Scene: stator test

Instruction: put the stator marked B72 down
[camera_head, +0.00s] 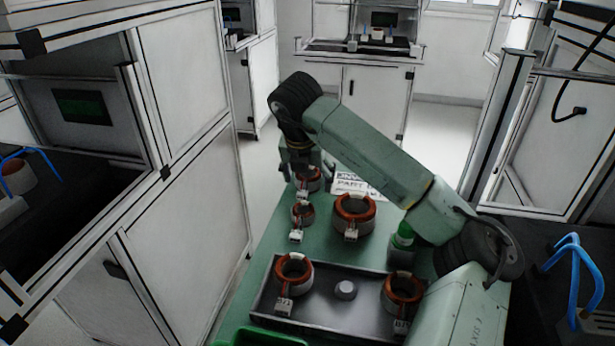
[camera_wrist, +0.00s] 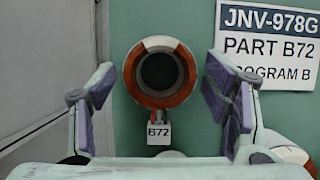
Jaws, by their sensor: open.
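The stator marked B72 (camera_wrist: 160,78) is an orange and white ring with a dark bore and a white tag reading B72. It sits on the green table top (camera_wrist: 195,25) between my gripper's two fingers, with a gap on each side. In the head view the stator (camera_head: 309,180) stands at the table's far left end, partly under my gripper (camera_head: 308,168). My gripper (camera_wrist: 165,105) is open in the wrist view, its purple pads apart from the ring. A paper sign (camera_wrist: 265,45) reading PART B72 lies to the right.
A smaller stator (camera_head: 303,215) and a larger stator (camera_head: 354,213) stand nearer on the table. A dark tray (camera_head: 335,317) holds two stators (camera_head: 294,272) (camera_head: 403,292) and a grey knob (camera_head: 345,289). A green bottle (camera_head: 404,236) stands beside my arm. White cabinets (camera_head: 190,200) flank the left.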

